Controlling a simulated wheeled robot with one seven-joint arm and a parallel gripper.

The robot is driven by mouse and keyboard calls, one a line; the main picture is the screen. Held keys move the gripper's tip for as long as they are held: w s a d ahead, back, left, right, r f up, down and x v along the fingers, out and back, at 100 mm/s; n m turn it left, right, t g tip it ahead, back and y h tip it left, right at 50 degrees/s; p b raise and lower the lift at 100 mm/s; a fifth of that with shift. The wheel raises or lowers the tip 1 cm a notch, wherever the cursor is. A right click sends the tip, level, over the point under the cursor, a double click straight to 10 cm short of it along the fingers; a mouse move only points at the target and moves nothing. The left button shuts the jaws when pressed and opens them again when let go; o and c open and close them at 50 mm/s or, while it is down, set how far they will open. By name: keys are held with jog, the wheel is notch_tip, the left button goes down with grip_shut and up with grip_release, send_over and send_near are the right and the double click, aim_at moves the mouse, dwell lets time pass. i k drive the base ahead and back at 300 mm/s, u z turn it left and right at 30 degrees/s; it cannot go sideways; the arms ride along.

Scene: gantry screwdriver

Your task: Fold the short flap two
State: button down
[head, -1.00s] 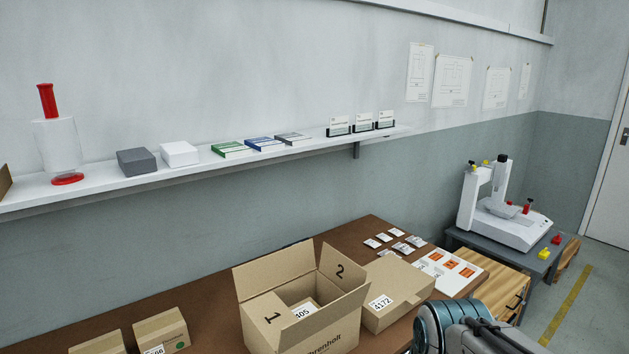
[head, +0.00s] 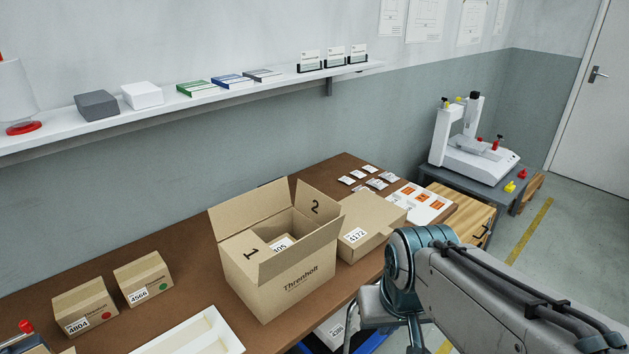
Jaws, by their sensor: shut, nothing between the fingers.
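The open cardboard box (head: 295,290), printed "Threnholt", stands on the brown table. Its short flap two (head: 316,206), marked "2", stands raised at the far right end of the opening. Short flap one (head: 250,252), marked "1", is at the left end and appears folded inward. The long back flap (head: 248,212) stands up, and the long front flap (head: 303,249) stands raised along the front edge. A labelled item shows inside the box. My arm is at the lower right, apart from the box; I cannot make out any gripper fingers.
A closed carton (head: 372,228) labelled 4172 sits close to the box's right side. Two small cartons, 4804 (head: 86,307) and 4566 (head: 143,279), stand to the left. A white tray (head: 192,335) lies at the front. A wall shelf (head: 230,97) runs above the table.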

aim_at(320, 207)
jog(key=k, duration=0.6)
jog(key=z, duration=0.35)
jog(key=i, duration=1.55)
jog(key=z, duration=0.05)
